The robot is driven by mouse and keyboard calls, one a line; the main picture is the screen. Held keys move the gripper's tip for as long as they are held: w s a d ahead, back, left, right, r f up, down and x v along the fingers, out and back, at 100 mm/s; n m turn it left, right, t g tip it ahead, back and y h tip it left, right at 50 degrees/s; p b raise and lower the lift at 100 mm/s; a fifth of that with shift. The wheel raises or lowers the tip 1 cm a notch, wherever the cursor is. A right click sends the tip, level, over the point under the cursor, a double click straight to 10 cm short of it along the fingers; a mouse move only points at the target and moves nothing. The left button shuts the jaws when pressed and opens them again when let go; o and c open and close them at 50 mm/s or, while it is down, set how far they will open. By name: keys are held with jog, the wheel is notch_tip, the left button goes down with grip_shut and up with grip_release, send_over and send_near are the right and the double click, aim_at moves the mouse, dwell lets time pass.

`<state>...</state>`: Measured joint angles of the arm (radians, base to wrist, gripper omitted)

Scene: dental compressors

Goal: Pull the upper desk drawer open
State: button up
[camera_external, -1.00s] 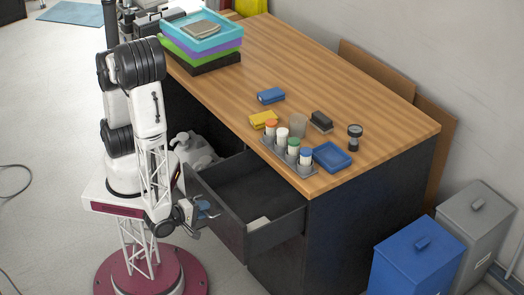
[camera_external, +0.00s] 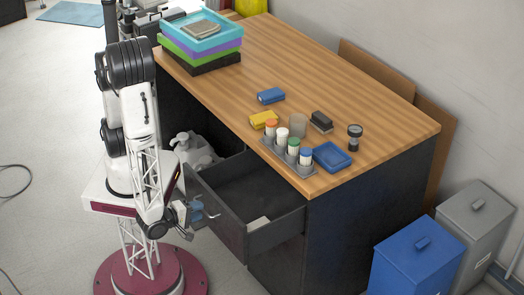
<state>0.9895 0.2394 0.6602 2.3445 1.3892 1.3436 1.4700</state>
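The desk's upper drawer (camera_external: 255,195) stands well out from the dark desk under the wooden top, with its inside showing. A small pale item (camera_external: 258,223) lies in it near the front right corner. A light curved handle (camera_external: 207,212) shows on the drawer front. My gripper (camera_external: 190,212) is low at the left of the drawer front, beside the handle, with a small gap between them. Its fingers are small and partly merged with the blue parts behind, so whether they are open or shut is unclear.
On the desk top (camera_external: 330,85) stand a rack of capped bottles (camera_external: 290,153), a blue tray (camera_external: 332,157), a yellow box (camera_external: 264,119) and stacked trays (camera_external: 200,45). A white bulky object (camera_external: 192,150) is behind the drawer's left side. Blue (camera_external: 418,258) and grey bins (camera_external: 476,225) stand at the right.

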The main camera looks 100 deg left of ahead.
jog(key=shift+v, duration=2.5)
jog(key=w+a+r+n+g+h, duration=0.1)
jog(key=w+a+r+n+g, duration=0.1)
jog(key=a+r+n+g, duration=0.75)
jog(key=w+a+r+n+g+h, duration=0.15)
jog(key=r+n, duration=0.55)
jog(key=n, duration=0.7)
jog(key=s+a+r+n+t+h, duration=0.1)
jog(key=a+r+n+h, duration=0.3)
jog(key=r+n, duration=0.6)
jog(key=s+a+r+n+t+h, duration=0.1)
jog(key=a+r+n+h, duration=0.3)
jog(key=r+n, duration=0.6)
jog(key=shift+s+a+n+t+h, duration=0.3)
jog(key=shift+a+n, duration=0.35)
jog(key=shift+a, duration=0.35)
